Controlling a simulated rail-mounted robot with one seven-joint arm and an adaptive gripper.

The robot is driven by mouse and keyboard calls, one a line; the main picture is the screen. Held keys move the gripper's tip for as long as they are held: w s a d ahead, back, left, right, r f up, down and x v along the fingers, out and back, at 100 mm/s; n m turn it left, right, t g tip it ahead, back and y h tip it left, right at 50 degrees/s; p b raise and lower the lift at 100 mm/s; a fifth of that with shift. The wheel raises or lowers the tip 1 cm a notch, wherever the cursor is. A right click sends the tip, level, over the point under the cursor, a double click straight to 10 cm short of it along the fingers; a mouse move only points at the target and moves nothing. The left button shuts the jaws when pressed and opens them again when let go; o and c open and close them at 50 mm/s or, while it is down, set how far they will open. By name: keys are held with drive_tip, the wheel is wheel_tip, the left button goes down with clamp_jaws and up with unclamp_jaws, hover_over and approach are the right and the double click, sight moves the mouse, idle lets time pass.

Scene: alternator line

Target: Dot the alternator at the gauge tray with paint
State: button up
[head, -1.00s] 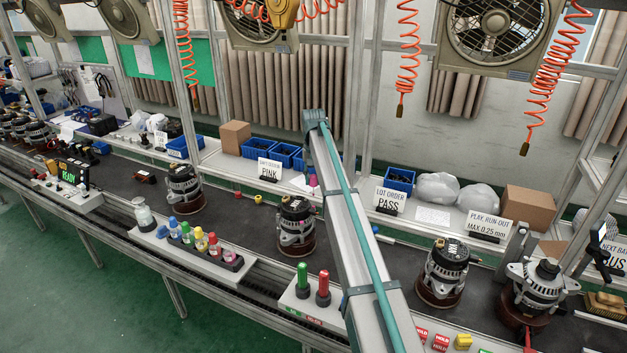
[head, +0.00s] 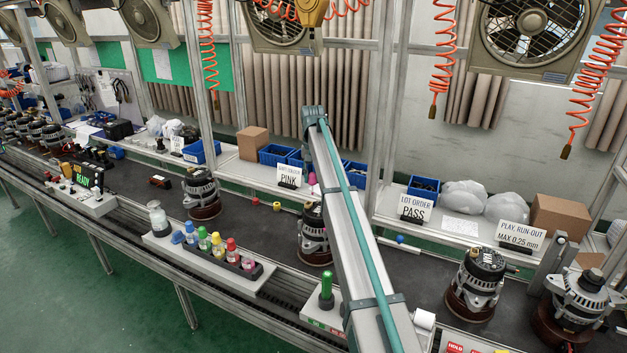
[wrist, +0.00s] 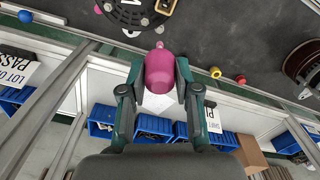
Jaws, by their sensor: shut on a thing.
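My gripper (wrist: 160,80) is shut on a pink paint bottle (wrist: 159,68), its narrow tip pointing up in the wrist view. In the head view a bit of the pink bottle (head: 312,179) shows beside my arm, which hides most of the gripper. One alternator (head: 313,240) stands on the belt partly behind my arm; an alternator top (wrist: 140,12) shows beyond the bottle in the wrist view, apart from it. Other alternators stand at left (head: 202,193), at right (head: 475,282) and at far right (head: 580,300). I cannot tell which is at the gauge tray.
A rack of coloured bottles (head: 220,250) and a green marker (head: 326,290) line the front edge. Signs reading PINK (head: 290,176), LOT ORDER PASS (head: 417,209) and PLAY, RUN-OUT MAX 0.25 mm (head: 520,235) stand on the back shelf. Orange coiled hoses (head: 597,70) hang above.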

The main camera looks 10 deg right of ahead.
sight(313, 185)
drive_tip(key=shift+f, duration=2.05)
idle(0.7)
drive_tip(key=shift+f, duration=0.5)
idle(2.2)
drive_tip(key=shift+r, duration=0.1)
drive_tip(key=shift+r+p, duration=1.35)
drive_tip(key=shift+r, duration=1.1)
